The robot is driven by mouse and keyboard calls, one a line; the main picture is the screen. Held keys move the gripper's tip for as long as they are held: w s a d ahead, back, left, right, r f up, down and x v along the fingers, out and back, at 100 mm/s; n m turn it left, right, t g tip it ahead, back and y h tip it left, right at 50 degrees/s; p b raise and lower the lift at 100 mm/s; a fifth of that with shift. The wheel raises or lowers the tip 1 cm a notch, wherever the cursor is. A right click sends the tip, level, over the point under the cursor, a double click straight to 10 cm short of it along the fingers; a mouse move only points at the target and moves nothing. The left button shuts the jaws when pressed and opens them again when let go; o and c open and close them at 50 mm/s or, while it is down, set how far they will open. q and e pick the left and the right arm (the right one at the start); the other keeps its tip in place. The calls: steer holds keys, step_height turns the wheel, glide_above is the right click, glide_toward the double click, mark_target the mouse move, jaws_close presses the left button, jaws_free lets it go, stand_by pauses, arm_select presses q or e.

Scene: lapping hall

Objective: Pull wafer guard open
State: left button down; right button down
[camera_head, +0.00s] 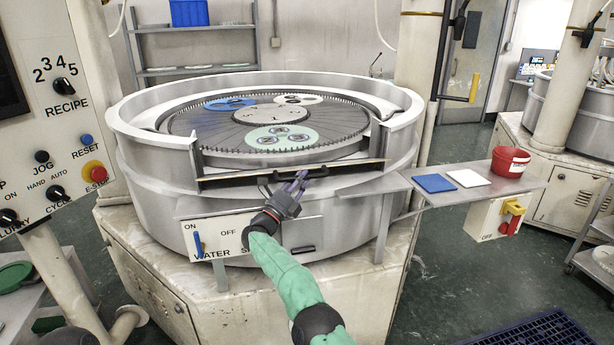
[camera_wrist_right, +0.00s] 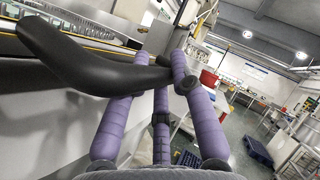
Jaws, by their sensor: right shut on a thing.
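The wafer guard (camera_head: 225,182) is a low, dark-edged panel at the front of the round grey lapping machine, between two upright posts. It carries a dark bar handle (camera_head: 265,182). My right gripper (camera_head: 302,178) reaches up from below and is shut on the handle's right part. In the right wrist view the black handle (camera_wrist_right: 85,70) runs in from the upper left, and its end lies between the purple fingers (camera_wrist_right: 160,80). The round plate with its discs (camera_head: 270,115) shows above and behind the guard. My left gripper is out of view.
A side shelf (camera_head: 395,186) at the right holds a blue pad (camera_head: 434,183), a white pad (camera_head: 468,178) and a red tub (camera_head: 510,162). A control panel (camera_head: 55,110) stands at the left. A water switch plate (camera_head: 220,235) sits below the guard.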

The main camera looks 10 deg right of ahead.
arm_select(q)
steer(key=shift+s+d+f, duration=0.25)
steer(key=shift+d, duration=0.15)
arm_select(e)
steer(key=shift+s+f, duration=0.1)
steer(key=shift+f, duration=0.65)
steer(key=c, duration=1)
jaws_free()
steer(key=shift+c, duration=0.2)
